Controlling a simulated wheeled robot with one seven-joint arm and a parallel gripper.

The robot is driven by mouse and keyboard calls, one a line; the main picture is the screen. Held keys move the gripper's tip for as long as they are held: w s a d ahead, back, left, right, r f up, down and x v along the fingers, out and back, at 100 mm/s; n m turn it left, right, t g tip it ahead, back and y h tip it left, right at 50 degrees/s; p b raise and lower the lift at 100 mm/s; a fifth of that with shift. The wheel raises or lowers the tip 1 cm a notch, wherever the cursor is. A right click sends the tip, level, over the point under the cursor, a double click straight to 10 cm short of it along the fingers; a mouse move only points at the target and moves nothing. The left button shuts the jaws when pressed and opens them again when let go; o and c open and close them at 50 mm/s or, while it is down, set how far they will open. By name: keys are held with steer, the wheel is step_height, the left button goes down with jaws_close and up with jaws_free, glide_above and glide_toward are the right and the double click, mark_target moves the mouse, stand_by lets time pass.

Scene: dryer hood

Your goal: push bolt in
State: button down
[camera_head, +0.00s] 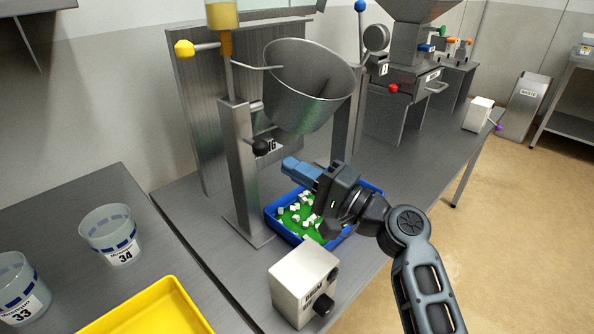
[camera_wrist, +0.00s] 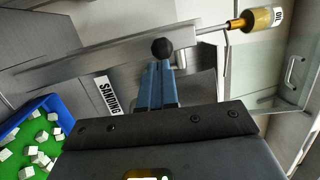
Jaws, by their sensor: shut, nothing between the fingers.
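A black ball knob (camera_head: 260,147) sits at the side of the steel post (camera_head: 240,170) under the tilted steel drum (camera_head: 312,85); I take it for the bolt's end. How far the bolt is in cannot be told. In the wrist view the black ball (camera_wrist: 161,48) is straight beyond my fingertips. My gripper (camera_head: 288,165) is shut and empty, with its blue fingers pointing left toward the knob. In the wrist view the fingers (camera_wrist: 156,66) end close to the ball; whether they touch it is unclear, though the head view shows a small gap.
A blue tray (camera_head: 275,228) with white cubes on green lies below my gripper. A white box with a black dial (camera_head: 304,284) stands in front. A yellow-knobbed rod (camera_head: 184,49) is at the upper left. Cups and a yellow tray (camera_head: 150,310) are at the lower left.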

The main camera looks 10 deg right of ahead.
steer(key=b+v, duration=0.1)
steer(key=v, duration=0.9)
steer(key=shift+b, duration=0.4)
